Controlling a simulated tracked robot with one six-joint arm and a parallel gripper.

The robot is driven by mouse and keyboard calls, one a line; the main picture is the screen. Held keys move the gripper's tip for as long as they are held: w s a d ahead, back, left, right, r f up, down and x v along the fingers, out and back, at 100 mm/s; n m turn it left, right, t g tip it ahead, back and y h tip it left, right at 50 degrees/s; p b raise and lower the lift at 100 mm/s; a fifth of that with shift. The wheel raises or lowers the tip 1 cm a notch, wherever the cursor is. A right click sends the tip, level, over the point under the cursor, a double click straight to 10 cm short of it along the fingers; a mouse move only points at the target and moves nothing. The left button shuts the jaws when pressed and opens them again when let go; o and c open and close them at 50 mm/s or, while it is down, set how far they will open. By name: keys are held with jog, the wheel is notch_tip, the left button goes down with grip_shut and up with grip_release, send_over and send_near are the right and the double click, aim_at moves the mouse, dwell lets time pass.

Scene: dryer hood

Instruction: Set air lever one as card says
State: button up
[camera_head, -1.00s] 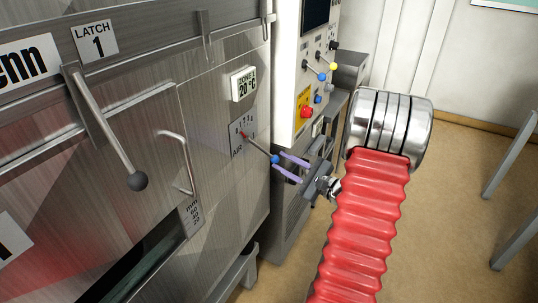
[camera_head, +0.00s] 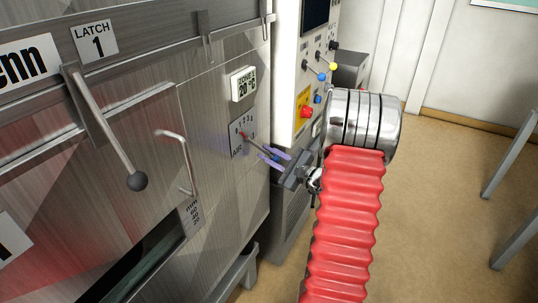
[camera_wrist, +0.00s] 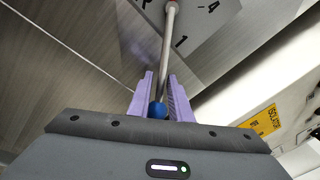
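The air lever (camera_head: 255,145) is a thin metal rod with a blue knob, mounted on a small numbered plate (camera_head: 237,146) on the steel hood wall. It points down and right from the plate. My gripper (camera_head: 272,157) has purple fingers, which lie on both sides of the knob. In the wrist view the blue knob (camera_wrist: 158,110) fills the gap between the fingers (camera_wrist: 160,95), and the rod runs up to the plate (camera_wrist: 197,25). The numbers 4 and 1 show there; the rest is cut off. No readable instruction card shows.
The latch lever (camera_head: 108,130) and a bar handle (camera_head: 177,158) are to the left. A control panel (camera_head: 308,85) with coloured knobs stands behind my gripper. Open floor lies right.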

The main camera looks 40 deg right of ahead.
grip_shut()
dwell(1.0)
